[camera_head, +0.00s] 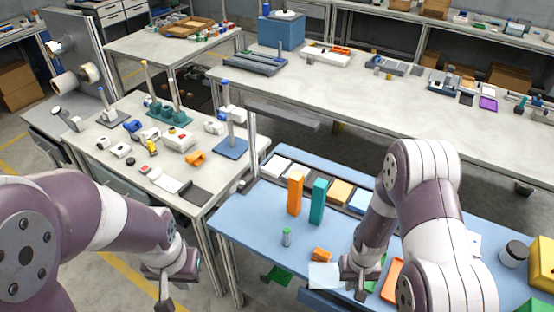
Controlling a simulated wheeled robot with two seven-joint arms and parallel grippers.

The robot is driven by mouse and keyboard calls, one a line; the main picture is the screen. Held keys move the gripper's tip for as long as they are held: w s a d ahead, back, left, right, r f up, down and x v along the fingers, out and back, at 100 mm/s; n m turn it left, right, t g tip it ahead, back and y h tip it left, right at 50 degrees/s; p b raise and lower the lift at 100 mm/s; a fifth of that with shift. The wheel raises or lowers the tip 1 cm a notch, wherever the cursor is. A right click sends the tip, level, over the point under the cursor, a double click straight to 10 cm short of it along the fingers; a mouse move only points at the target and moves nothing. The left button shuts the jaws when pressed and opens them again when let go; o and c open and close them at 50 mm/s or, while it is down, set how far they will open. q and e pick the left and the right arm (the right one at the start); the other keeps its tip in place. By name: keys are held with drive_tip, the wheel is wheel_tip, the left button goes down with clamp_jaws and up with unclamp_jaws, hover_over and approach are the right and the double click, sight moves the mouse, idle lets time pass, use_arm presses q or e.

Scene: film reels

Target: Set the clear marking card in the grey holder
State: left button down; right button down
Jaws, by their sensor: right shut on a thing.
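A pale, see-through card (324,276), which looks like the clear marking card, is at the front edge of the blue table (245,217). My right gripper (358,290) is beside its right edge and shut on it; the fingertips are partly hidden. A dark grey compartmented holder (325,187) runs along the table's back edge, with white, tan and light blue pieces in its compartments. I cannot tell for sure that it is the grey holder. My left gripper (166,301) hangs left of the blue table, away from the card, its jaw state unclear.
An orange block (295,194) and a teal block (318,201) stand upright before the holder. A small grey-green bottle (286,237) and an orange piece (321,255) are nearer. A dark-lidded jar (514,253) and yellow box (541,263) stand right. The table's left part is clear.

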drive_tip(key=w+b, duration=0.1)
drive_tip(key=w, duration=0.1)
drive_tip(key=w+b, duration=0.3)
drive_tip(key=shift+w+a, duration=0.3)
drive_tip(key=shift+a, duration=0.1)
drive_tip(key=shift+w+a+b, duration=0.1)
drive_tip(key=shift+w+b, duration=0.2)
drive_tip(key=shift+w, duration=0.1)
drive_tip(key=shift+s, duration=0.1)
